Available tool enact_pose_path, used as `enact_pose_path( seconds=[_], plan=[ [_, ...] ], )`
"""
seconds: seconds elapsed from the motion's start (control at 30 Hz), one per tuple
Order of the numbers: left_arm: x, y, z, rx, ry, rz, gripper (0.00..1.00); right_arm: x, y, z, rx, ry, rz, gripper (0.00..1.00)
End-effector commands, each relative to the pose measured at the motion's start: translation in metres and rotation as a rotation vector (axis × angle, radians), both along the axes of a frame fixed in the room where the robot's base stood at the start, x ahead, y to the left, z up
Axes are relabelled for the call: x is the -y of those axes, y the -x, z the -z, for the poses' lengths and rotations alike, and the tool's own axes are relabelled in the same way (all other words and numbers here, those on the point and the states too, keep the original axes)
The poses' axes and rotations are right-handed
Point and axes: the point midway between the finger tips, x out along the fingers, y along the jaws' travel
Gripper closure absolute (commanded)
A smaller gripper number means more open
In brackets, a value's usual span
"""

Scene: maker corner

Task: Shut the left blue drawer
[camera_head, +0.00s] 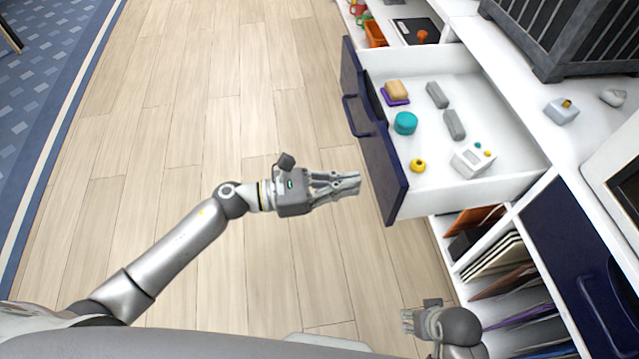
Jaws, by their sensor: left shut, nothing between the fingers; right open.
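The left blue drawer (393,183) is pulled well out of the white cabinet, with its dark blue front and blue handle (358,117) facing left. Inside lie a tan and purple item (396,90), a teal round item (405,123), two grey blocks (454,125), a yellow ring (418,165) and a white box (473,160). My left gripper (357,183) is shut and empty, its fingertips pointing at the drawer front, just left of its near half. I cannot tell whether they touch it. My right gripper (406,322) is low at the bottom, near the open shelves, open.
A second blue drawer front (575,260) at the right is shut. Below the counter, shelves hold upright folders (495,258). A dark slatted crate (560,35) and a small pale block (562,111) stand on the white counter. The wooden floor (230,110) to the left is clear.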

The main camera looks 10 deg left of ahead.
Motion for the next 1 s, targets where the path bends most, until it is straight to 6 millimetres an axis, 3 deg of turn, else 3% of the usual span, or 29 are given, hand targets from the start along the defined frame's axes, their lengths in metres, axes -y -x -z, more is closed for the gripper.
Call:
enact_pose_path(
  seconds=[0.23,0.77,1.0],
  plan=[
    [0.031,-0.01,-0.001,0.0,0.002,0.0,1.0,0.0,0.001,0.011,-0.004,0.0,-0.001,0.49],
    [0.037,-0.012,0.001,-0.001,0.0,-0.001,1.0,0.0,0.002,0.014,-0.008,0.0,-0.001,0.49],
    [0.055,-0.018,0.0,0.001,0.003,0.001,1.0,-0.001,0.0,0.007,-0.004,-0.001,-0.001,0.49]
  ],
)
